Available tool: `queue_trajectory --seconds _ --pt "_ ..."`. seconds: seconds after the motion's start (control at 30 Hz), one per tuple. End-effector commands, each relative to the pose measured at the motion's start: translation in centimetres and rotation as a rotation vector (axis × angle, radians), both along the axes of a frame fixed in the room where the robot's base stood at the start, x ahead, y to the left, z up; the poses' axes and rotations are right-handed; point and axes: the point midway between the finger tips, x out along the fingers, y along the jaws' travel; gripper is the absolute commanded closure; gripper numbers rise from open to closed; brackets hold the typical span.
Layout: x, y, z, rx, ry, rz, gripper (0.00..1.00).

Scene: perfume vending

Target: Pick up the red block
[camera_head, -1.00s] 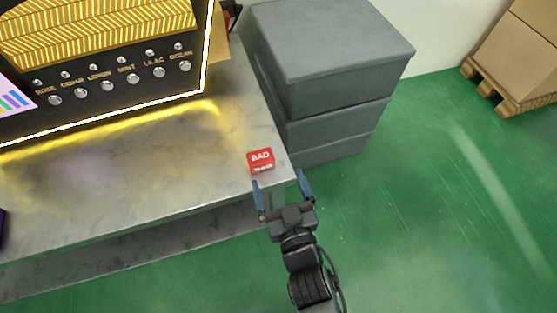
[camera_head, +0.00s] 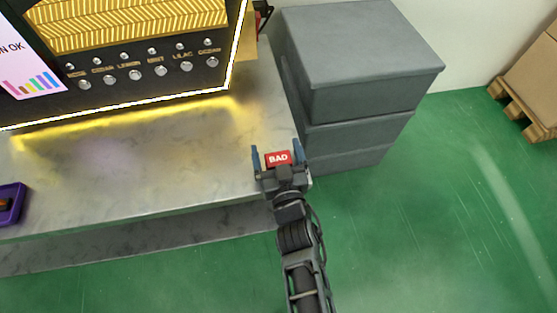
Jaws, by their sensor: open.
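The red block (camera_head: 279,158), with white lettering that reads "BAD", sits on the grey table (camera_head: 180,165) near its right end. My gripper (camera_head: 277,153) is open, with one blue finger on the left side of the block and the other on the right. The block lies between the fingers, and I cannot tell whether either finger touches it. The near face of the block is hidden by my gripper.
A lit black vending panel (camera_head: 140,60) with knobs stands at the back left of the table. Grey stacked bins (camera_head: 355,65) stand just right of the table. A purple object (camera_head: 10,204) lies at the left edge. Green floor (camera_head: 430,220) is open at the right.

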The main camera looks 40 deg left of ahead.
Motion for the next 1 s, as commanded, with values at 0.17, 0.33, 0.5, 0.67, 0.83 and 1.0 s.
queue_trajectory --seconds 0.17,0.33,0.5,0.67,0.83,1.0 --pt "0.00 -0.04 0.01 0.000 0.000 0.000 0.09" --pt "0.00 -0.05 0.01 0.000 0.000 -0.001 0.26" --pt "0.00 -0.06 0.01 0.000 0.000 -0.001 0.42" --pt "0.00 -0.06 0.01 0.000 0.000 -0.001 0.57" --pt "0.00 -0.06 0.03 0.001 -0.001 -0.001 0.63" --pt "0.01 -0.08 0.24 0.001 -0.001 -0.001 0.63"
